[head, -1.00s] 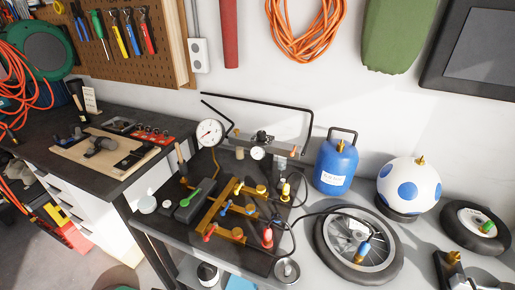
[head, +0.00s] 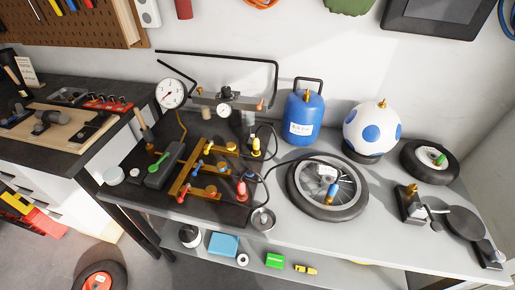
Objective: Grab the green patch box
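A small green box (head: 275,261), which looks like the patch box, sits on the lower shelf under the workbench in the head view. It lies between a small white ring (head: 243,260) on its left and a small yellow item (head: 306,269) on its right. It is below the front edge of the bench top and appears uncovered. Neither of my grippers shows in the head view.
The grey bench top (head: 330,237) overhangs the shelf. On it are a spoked wheel (head: 327,188), a blue tank (head: 304,118), a spotted ball (head: 371,130) and a valve board (head: 205,175). A blue box (head: 223,245) shares the shelf. A tyre (head: 100,278) lies on the floor.

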